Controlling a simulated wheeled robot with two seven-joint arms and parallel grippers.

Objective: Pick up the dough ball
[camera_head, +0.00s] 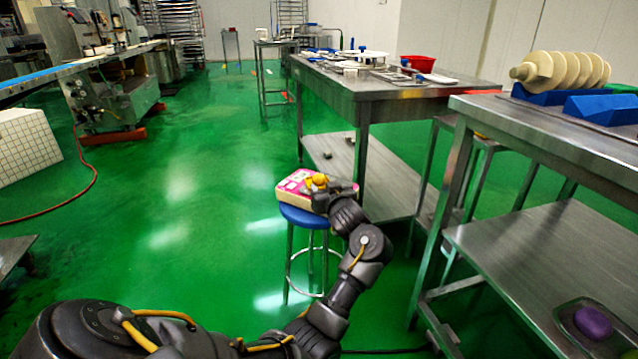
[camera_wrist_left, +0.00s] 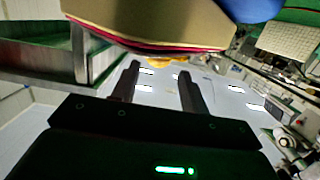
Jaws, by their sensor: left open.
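A smooth, round purple lump (camera_head: 593,323), which looks like a dough ball, lies on a dark tray (camera_head: 566,317) at the lower right of the head view. My left gripper (camera_head: 322,186) is far from it, at a pink-and-white box (camera_head: 292,183) on a blue stool (camera_head: 303,217). In the left wrist view the fingers of this gripper (camera_wrist_left: 157,88) are apart with nothing clearly between them. A yellow-orange thing (camera_head: 318,180) is at the box top, close to the fingers; it also shows in the wrist view (camera_wrist_left: 168,58), partly hidden. My right gripper is not in view.
The tray rests on the lower shelf of a steel table (camera_head: 540,240) at the right; its top carries a cream screw-shaped part (camera_head: 563,71) and blue blocks. Another steel table (camera_head: 350,82) stands behind the stool.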

